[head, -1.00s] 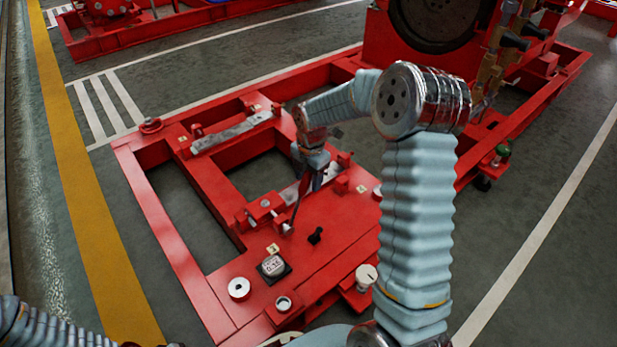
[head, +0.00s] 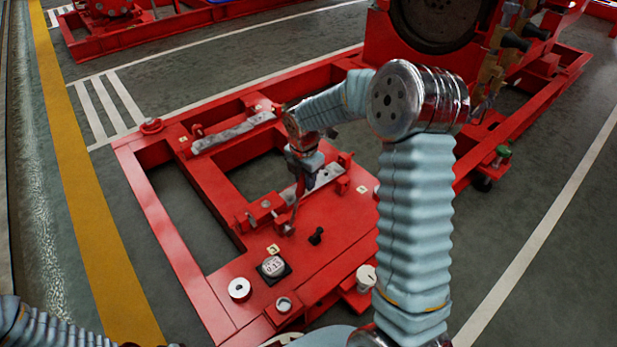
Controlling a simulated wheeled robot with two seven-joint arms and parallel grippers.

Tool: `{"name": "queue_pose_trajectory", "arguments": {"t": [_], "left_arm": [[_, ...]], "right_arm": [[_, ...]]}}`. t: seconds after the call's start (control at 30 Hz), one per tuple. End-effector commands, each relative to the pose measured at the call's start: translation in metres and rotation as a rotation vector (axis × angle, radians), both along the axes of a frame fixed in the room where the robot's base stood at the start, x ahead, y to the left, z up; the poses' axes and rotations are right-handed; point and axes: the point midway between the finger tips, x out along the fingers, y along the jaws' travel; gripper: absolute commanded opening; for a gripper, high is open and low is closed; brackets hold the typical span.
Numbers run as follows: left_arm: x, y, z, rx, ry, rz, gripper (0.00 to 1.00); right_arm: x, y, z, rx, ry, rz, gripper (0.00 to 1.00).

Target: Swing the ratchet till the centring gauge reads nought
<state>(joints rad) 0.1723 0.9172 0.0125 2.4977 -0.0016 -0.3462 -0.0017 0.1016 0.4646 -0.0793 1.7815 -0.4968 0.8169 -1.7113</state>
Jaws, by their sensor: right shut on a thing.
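The ratchet (head: 294,213) is a thin grey handle standing up, slightly tilted, from the red frame's deck. My right gripper (head: 303,183) is shut on its upper end; the fingertips are small and partly hidden. The ratchet's lower end meets a small fitting beside a red bracket. The centring gauge (head: 273,266) is a round white dial on a dark square base, nearer me on the same deck. Its small digits look like 0.13. Of my left arm only a ribbed link shows at the bottom left; its gripper is out of view.
The red frame (head: 185,266) has open bays and carries grey metal strips (head: 232,132). A black knob (head: 316,236), a white ring (head: 240,289) and a white-topped knob (head: 365,277) stand near the gauge. A large dark wheel (head: 440,22) is at the back. My right arm blocks part of the frame.

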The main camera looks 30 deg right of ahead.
Motion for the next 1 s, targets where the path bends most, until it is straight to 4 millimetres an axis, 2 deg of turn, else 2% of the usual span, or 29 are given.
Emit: {"name": "queue_pose_trajectory", "arguments": {"t": [0.23,0.6,0.8,1.0], "left_arm": [[0.0,0.0,-0.007,0.0,-0.001,0.0,0.43],[0.001,0.0,-0.019,0.001,-0.004,0.003,0.43],[0.001,0.0,-0.02,0.001,-0.004,0.003,0.43],[0.001,0.0,-0.021,0.001,-0.005,0.003,0.43]], "right_arm": [[-0.004,0.038,0.008,-0.176,-0.028,0.012,0.0],[-0.013,0.098,0.007,-0.497,-0.072,0.01,0.0],[-0.017,0.123,0.001,-0.633,-0.09,0.007,0.0],[-0.019,0.138,-0.004,-0.72,-0.102,0.003,0.0]]}}
